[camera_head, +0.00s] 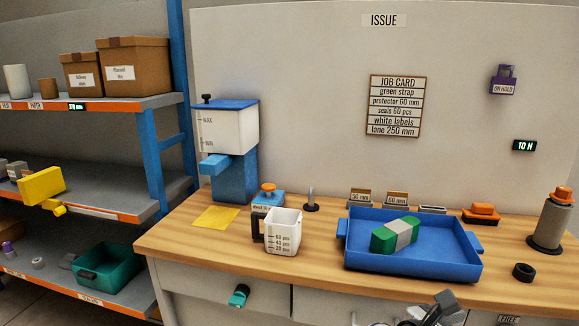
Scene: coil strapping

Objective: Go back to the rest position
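A grey and black mechanical part (437,308), which looks like my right gripper, shows at the bottom edge in front of the workbench. It is cut off by the frame, and its fingers cannot be made out clearly. It is below the bench top and apart from the blue tray (408,264). My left gripper is not in view. A green block with a grey band (396,235) lies in the tray.
The wooden bench (330,279) holds a white measuring cup (285,232), a blue-and-white dispenser (232,150), a yellow sheet (215,218) and a grey cylinder with an orange top (551,225). A shelf rack (125,103) stands left. The bench's front strip is mostly clear.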

